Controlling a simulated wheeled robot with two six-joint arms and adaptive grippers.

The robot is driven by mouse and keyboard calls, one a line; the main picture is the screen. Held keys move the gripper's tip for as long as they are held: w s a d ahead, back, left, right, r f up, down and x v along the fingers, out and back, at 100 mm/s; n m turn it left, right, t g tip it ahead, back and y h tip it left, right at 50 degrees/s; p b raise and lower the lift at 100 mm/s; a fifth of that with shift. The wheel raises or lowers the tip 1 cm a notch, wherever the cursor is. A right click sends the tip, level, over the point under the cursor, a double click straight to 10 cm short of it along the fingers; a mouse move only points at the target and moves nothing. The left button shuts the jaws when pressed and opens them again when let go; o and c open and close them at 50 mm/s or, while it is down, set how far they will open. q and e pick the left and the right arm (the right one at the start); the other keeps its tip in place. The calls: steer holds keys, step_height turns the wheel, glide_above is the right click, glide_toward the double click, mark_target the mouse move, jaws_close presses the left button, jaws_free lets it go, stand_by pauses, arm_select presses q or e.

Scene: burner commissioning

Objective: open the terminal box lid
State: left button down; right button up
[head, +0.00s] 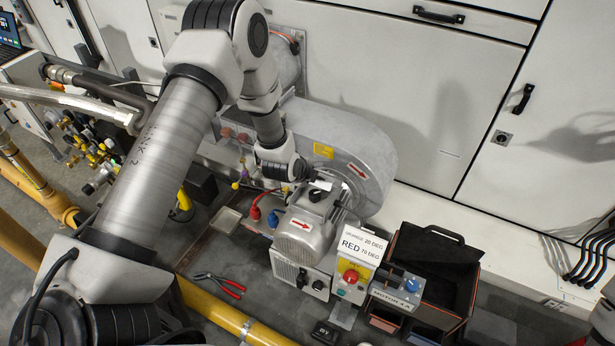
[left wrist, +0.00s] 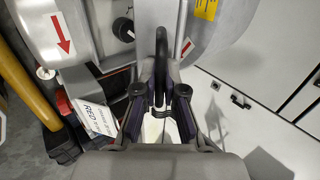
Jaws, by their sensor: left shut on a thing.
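My left gripper (head: 312,180) reaches down to the top of the grey motor (head: 297,232) beside the blower housing. It is shut on a thin black loop-shaped handle (left wrist: 160,62), which stands up between the fingers (left wrist: 160,97) in the left wrist view. A small white plate (head: 321,185) shows by the fingertips in the head view; I take it for part of the terminal box lid. The fingers hide much of the box, and I cannot tell how far the lid is raised. A black knob (head: 315,195) is close by. My right gripper is not in view.
The blower housing (head: 372,150) rises close behind the gripper. Red-handled pliers (head: 222,285) lie on the floor, near a yellow pipe (head: 205,308).

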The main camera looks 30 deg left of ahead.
arm_select(q)
steer(key=w+r+g+p, duration=0.1)
steer(key=w+r+p, duration=0.1)
steer(key=p, duration=0.2)
steer(key=w+r+g+p, duration=0.2)
steer(key=p, duration=0.2)
steer(key=shift+w+a+r, duration=0.1)
steer(key=shift+w+a, duration=0.05)
steer(key=shift+w, duration=0.15)
steer(key=shift+w+a+f+g+b, duration=0.1)
steer(key=shift+w+f+g+b, duration=0.25)
steer(key=shift+w, duration=0.25)
steer(key=shift+w+f+g+b, duration=0.2)
steer(key=shift+w+f+g, duration=0.15)
steer(key=shift+w, duration=0.25)
steer(key=w+b, duration=0.2)
steer(key=b, duration=0.1)
steer(key=w+r+b, duration=0.1)
steer(key=w+b, duration=0.1)
steer(key=b, duration=0.1)
steer(key=shift+a, duration=0.1)
steer(key=shift+r, duration=0.1)
steer(key=c, duration=1.3)
jaws_free()
steer(key=shift+o, duration=0.2)
steer(key=shift+r, duration=0.1)
